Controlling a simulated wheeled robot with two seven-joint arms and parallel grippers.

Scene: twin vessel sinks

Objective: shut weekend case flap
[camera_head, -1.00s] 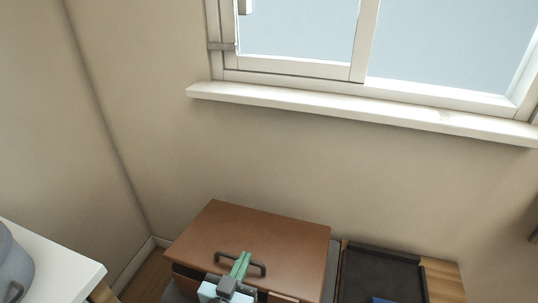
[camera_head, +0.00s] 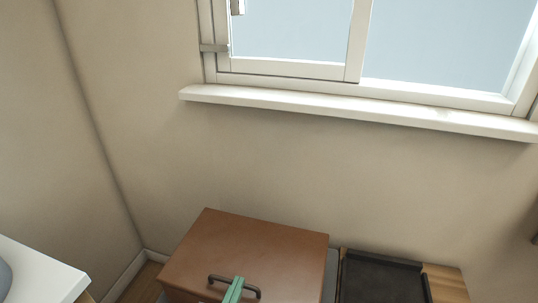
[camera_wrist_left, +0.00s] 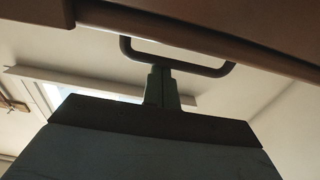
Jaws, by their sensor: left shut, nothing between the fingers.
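The weekend case (camera_head: 265,250) is a brown box with a dark handle (camera_head: 222,278) on its flap, low in the middle of the head view. My left gripper (camera_head: 236,283) shows as green fingers at the handle, shut with nothing between them. In the left wrist view the shut fingers (camera_wrist_left: 160,75) reach up to the dark handle (camera_wrist_left: 215,70), beneath the brown flap edge (camera_wrist_left: 200,35). Whether they touch the handle is hard to tell. The case's front lies below the head view's edge. My right gripper is not in view.
A black tray (camera_head: 385,262) lies on a wooden surface (camera_head: 445,283) right of the case. A white counter corner (camera_head: 40,275) is at lower left. The wall and window sill (camera_head: 350,113) stand behind the case.

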